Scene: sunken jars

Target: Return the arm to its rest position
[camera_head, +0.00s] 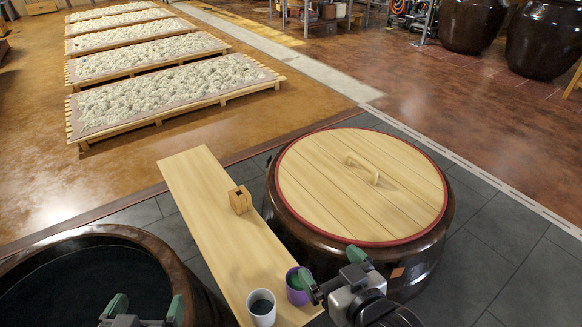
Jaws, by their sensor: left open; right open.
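My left gripper (144,302) is at the bottom edge, in front of the open dark jar. Its two green-tipped fingers are spread with nothing between them. My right gripper (329,264) is at the bottom centre, in front of the lidded jar. Its green-tipped fingers are apart and I see nothing held between them. Its left finger overlaps the right edge of the purple cup (293,296) in the picture; I cannot tell whether they touch. Most of the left arm is out of view.
A wooden plank (215,225) holds a small wooden box (240,200), the purple cup and a white cup (262,316) with dark contents. An open jar (185,277) with dark contents stands left, a jar with a wooden lid (330,190) right. Drying racks (200,103) stand behind on open floor.

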